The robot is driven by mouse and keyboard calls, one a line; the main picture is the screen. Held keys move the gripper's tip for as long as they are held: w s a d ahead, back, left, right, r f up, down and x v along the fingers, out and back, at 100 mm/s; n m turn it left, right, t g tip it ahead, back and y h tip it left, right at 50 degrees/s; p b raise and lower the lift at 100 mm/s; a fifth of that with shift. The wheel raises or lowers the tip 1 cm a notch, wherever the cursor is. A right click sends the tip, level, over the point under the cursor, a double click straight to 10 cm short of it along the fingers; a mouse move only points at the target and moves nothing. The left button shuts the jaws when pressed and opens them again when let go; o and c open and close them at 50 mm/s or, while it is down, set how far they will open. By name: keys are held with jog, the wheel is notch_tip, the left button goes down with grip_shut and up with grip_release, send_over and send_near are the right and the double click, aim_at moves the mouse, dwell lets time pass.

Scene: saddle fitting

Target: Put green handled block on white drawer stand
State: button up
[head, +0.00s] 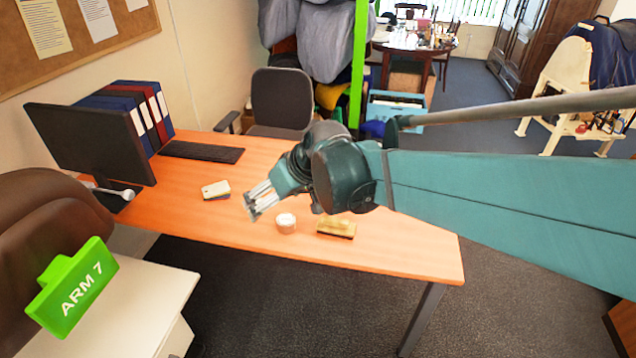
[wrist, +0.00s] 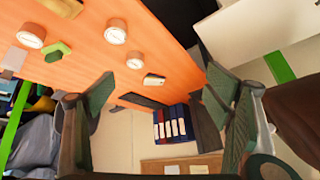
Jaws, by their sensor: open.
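A bright green block (head: 75,287) with a tab-like handle and the words "ARM 7" is at the left edge of the white drawer stand (head: 135,300) in the head view. I cannot tell whether the stand bears it. In the wrist view a green strip (wrist: 280,67) shows beside the white stand (wrist: 262,25). A smaller yellowish handled block (head: 337,229) lies on the desk; a green-looking one (wrist: 57,50) shows on the desk in the wrist view. My gripper (head: 259,203) is open and empty above the desk, left of that small block; its fingers frame the wrist view (wrist: 160,95).
The orange desk (head: 405,250) carries a monitor (head: 90,140), keyboard (head: 202,152), binders (head: 140,110), a pale small block (head: 216,189) and a white round object (head: 286,222). The wrist view shows several round dial-faced objects (wrist: 115,31). A brown chair (head: 35,230) stands beside the stand.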

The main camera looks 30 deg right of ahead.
jog(key=w+d+f+n+t+y, duration=0.1)
jog(key=w+d+f, duration=0.3)
jog(key=w+d, duration=0.4)
jog(key=w+d+f+n+t+y, duration=0.1)
jog(key=w+d+f, duration=0.4)
jog(key=w+d, duration=0.3)
jog(key=w+d+f+t, duration=0.1)
jog(key=d+f, duration=0.3)
jog(key=d, duration=0.2)
jog(key=w+d+f+n+t+y, duration=0.1)
jog(key=d+f, duration=0.4)
jog(key=d, duration=0.2)
jog(key=w+d+f+t, duration=0.1)
jog(key=d+f, duration=0.4)
jog(key=d, duration=0.1)
jog(key=shift+w+d+b, duration=0.2)
jog(key=shift+d+b, duration=0.05)
jog(key=shift+b, duration=0.05)
jog(key=shift+s+d+f+t, duration=0.15)
jog(key=shift+d+f+t, duration=0.2)
jog(key=shift+d, duration=0.1)
jog(key=shift+x, duration=1.35)
jog(key=shift+b, duration=0.3)
